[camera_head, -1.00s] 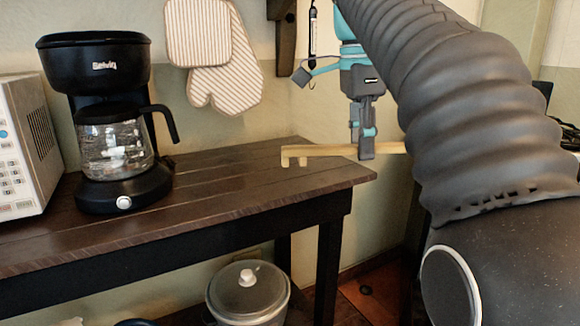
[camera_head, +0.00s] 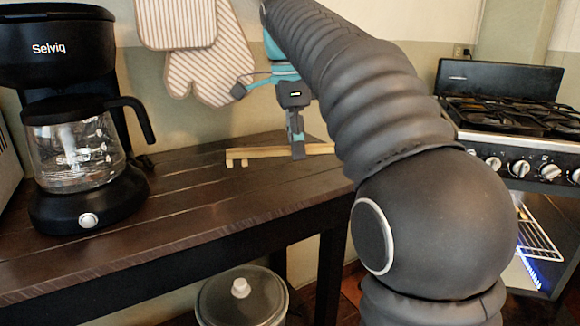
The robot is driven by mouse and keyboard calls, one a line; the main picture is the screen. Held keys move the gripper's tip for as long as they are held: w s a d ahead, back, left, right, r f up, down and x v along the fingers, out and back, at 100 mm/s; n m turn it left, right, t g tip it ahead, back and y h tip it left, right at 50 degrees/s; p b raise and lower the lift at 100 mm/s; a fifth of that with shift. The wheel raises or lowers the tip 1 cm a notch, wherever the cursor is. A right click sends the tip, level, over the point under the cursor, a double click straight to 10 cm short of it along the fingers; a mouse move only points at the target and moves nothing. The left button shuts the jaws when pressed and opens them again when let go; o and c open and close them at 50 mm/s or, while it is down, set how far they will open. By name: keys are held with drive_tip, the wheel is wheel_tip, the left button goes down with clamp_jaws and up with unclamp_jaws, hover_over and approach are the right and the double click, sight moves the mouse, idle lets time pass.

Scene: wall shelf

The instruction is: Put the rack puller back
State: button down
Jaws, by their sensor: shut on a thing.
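The rack puller (camera_head: 262,152) is a flat, pale wooden stick with notches at its left end. It lies level in the picture, above or over the right part of the dark wooden table; I cannot tell whether it touches the wood. My gripper (camera_head: 298,152) points down and is shut on the stick right of its middle. The stick's right end runs behind my arm.
A coffee maker (camera_head: 75,115) stands on the table (camera_head: 190,205) at left. Striped oven mitts (camera_head: 205,70) hang on the wall. A lidded pot (camera_head: 243,300) is below the table. A stove (camera_head: 510,115) with its oven open is at right.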

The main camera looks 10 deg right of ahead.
sight(291, 183)
drive_tip(key=shift+w+a+f, duration=0.4)
drive_tip(key=shift+w+a, duration=0.1)
drive_tip(key=shift+w, duration=0.05)
drive_tip(key=shift+f+b, duration=0.6)
drive_tip(key=shift+f, duration=1.45)
drive_tip(key=shift+f, duration=0.15)
drive_tip(key=c, duration=0.9)
unclamp_jaws()
drive_tip(key=shift+c, duration=0.2)
drive_tip(key=shift+a+r+p, duration=0.2)
drive_tip(key=shift+r+p, duration=0.3)
drive_tip(key=shift+r, duration=1.45)
drive_tip(key=shift+a+r+p, duration=0.15)
drive_tip(key=shift+r+p, duration=0.35)
drive_tip(key=shift+r, duration=1.45)
drive_tip(key=s+d+f+n+t, duration=0.1)
drive_tip(key=s+f+n+t, duration=0.1)
drive_tip(key=s+f+n, duration=0.7)
drive_tip(key=s+d+f+n+t+y, duration=0.1)
drive_tip(key=s+f+n+t, duration=0.2)
drive_tip(key=s+f+n, duration=0.6)
drive_tip(key=s+f, duration=0.5)
drive_tip(key=f, duration=0.1)
drive_tip(key=shift+d+f+n+t, duration=0.25)
drive_tip(key=shift+f+n+t, duration=0.05)
drive_tip(key=shift+n, duration=0.1)
